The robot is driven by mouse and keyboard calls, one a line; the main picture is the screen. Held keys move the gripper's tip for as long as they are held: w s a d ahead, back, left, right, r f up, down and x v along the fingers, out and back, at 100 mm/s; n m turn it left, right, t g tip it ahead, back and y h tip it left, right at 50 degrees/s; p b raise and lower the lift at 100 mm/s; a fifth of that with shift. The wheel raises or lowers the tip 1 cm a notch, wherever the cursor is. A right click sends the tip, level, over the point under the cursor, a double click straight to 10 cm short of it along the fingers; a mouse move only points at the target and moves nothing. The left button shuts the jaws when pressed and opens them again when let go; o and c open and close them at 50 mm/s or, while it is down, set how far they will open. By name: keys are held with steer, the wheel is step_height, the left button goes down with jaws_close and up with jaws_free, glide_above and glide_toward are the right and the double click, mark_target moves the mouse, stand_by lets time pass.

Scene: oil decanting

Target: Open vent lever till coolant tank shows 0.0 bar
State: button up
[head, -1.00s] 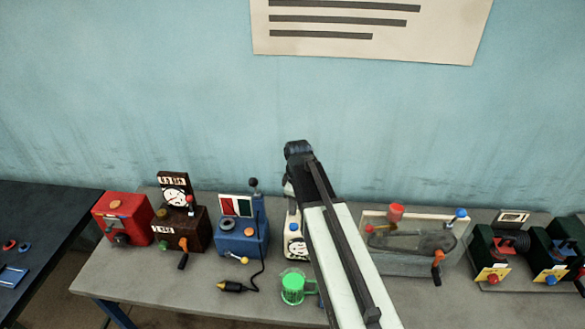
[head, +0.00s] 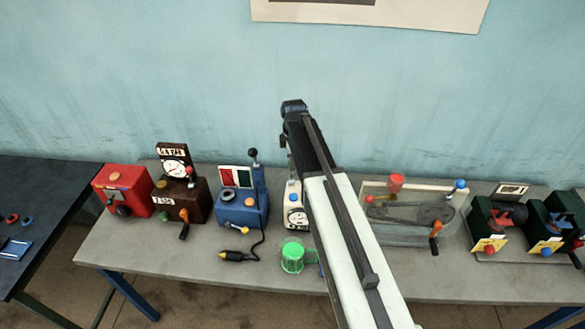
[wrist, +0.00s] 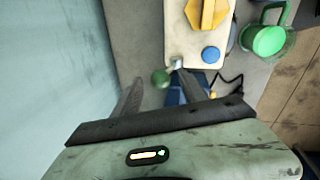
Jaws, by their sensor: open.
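A brown box (head: 194,204) with a round white dial (head: 175,169) and a sign above it stands left of centre in the head view. The sign seems to end in "bar", but its digits are too small to read surely. I cannot tell which is the vent lever. My gripper (wrist: 160,79) is open, its fingers apart; a green ball (wrist: 161,79) shows between them in the wrist view, its distance unclear. In the head view the arm hides the fingertips.
Dark green machines (head: 495,221) stand right. The wall is close behind.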

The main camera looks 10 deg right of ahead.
steer(key=shift+w+f, duration=0.1)
steer(key=shift+f, duration=0.4)
steer(key=shift+r, duration=0.15)
jaws_close()
stand_by(0.9)
